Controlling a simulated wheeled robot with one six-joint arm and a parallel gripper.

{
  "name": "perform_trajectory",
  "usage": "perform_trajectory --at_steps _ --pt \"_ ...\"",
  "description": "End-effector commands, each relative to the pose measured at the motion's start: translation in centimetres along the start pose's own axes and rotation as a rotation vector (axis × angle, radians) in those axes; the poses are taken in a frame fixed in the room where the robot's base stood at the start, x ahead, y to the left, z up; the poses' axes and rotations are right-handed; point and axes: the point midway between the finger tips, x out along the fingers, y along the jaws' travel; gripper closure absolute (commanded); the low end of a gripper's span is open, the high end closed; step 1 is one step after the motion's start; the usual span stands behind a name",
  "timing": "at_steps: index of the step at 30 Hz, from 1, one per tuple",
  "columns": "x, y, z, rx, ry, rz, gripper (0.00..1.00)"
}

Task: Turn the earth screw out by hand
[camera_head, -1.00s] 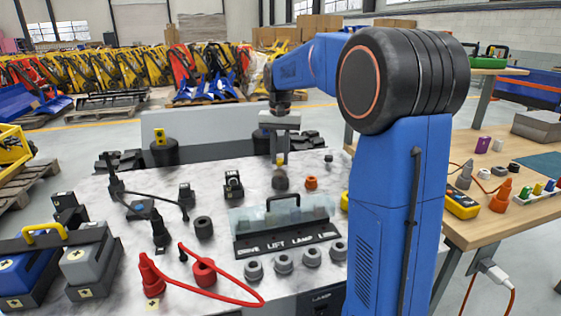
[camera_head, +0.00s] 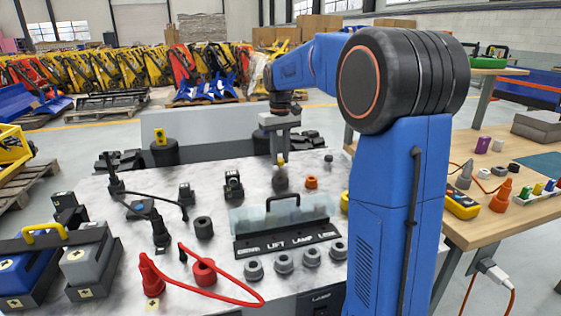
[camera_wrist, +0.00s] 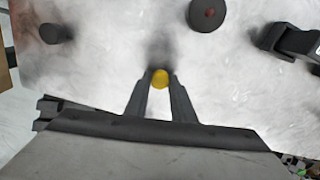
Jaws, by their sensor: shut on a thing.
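The earth screw shows as a round yellow head (camera_wrist: 160,79) in the wrist view, between the two fingertips. My gripper (camera_wrist: 160,75) is shut on it. In the head view my gripper (camera_head: 281,157) points straight down at the back of the marbled bench top, with a bit of yellow at its tips.
A clear-covered switch panel (camera_head: 285,235) lies in front. A red cable (camera_head: 215,290) loops at the front edge. Bench between the post and panel is clear.

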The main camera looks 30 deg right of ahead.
Motion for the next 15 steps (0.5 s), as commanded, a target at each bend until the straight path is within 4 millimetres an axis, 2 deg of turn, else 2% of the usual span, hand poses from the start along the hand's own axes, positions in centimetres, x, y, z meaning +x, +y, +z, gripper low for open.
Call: perform_trajectory --at_steps 15 --pt "0.12 -0.01 0.05 -0.519 -0.003 -0.001 0.94"
